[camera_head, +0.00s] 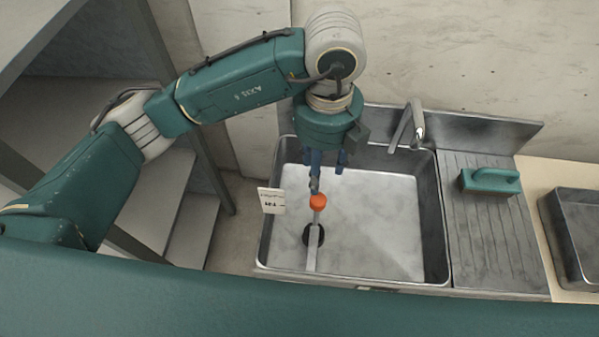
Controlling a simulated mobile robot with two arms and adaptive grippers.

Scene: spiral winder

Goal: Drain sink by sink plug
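The metal sink (437,225) holds pale, cloudy white contents, and its bottom is partly visible. An orange knob (319,201) sits at the upper end of a light grey bar (312,262) that crosses the left part of the basin. A dark round spot (314,235), which looks like the drain or plug, lies under the bar. My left gripper (328,180) points down over the back left of the basin. Its blue fingers appear spread, with one tip just above the orange knob; I cannot tell whether it touches. My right gripper is not in view.
A faucet (408,126) stands behind the sink. A metal tray (575,235) lies at far right. A small white tag (271,200) hangs at the sink's left rim. Shelves (150,205) stand left.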

